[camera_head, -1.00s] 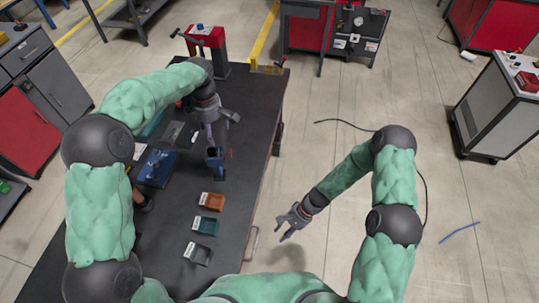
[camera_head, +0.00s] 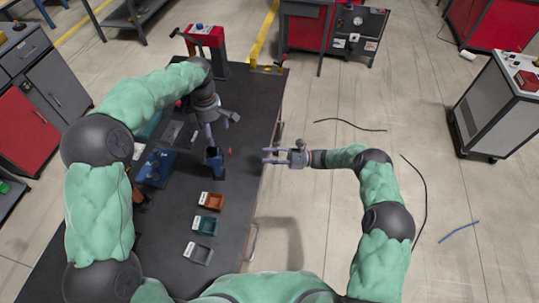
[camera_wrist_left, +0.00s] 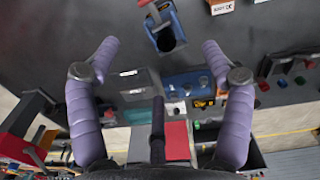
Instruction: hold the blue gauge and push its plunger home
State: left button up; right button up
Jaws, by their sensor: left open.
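The blue gauge (camera_head: 215,161) stands on the dark table, right of a blue fixture. It also shows at the top of the left wrist view (camera_wrist_left: 166,33), with a dark round end. A small red part (camera_head: 229,151) sits beside it; I cannot tell if it is the plunger. My left gripper (camera_head: 219,127) is open and empty, just beyond the gauge in the head view. Its two spread fingers also show in the left wrist view (camera_wrist_left: 159,47), with the gauge apart from them. My right gripper (camera_head: 267,155) is open and empty near the table's right edge, pointing toward the gauge.
A blue fixture (camera_head: 156,168) lies left of the gauge. A red device (camera_head: 207,36) stands at the far end. The table right of the gauge is mostly clear.

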aim_at(219, 152)
pick_arm(q)
notch_tip(219, 152, down, 10)
jog(key=shift+f, duration=0.25)
jog(key=shift+s+f, duration=0.1)
jog(key=shift+f, duration=0.1)
dwell(0.4)
jog(key=shift+s+f, duration=0.15)
jog(key=c, duration=1.2)
jog(key=shift+s+f, duration=0.15)
grip_shut()
jog(key=o, duration=0.9)
grip_release()
jog(key=shift+d, duration=0.15)
jog(key=shift+f, duration=0.1)
jog(key=shift+w+r, duration=0.35)
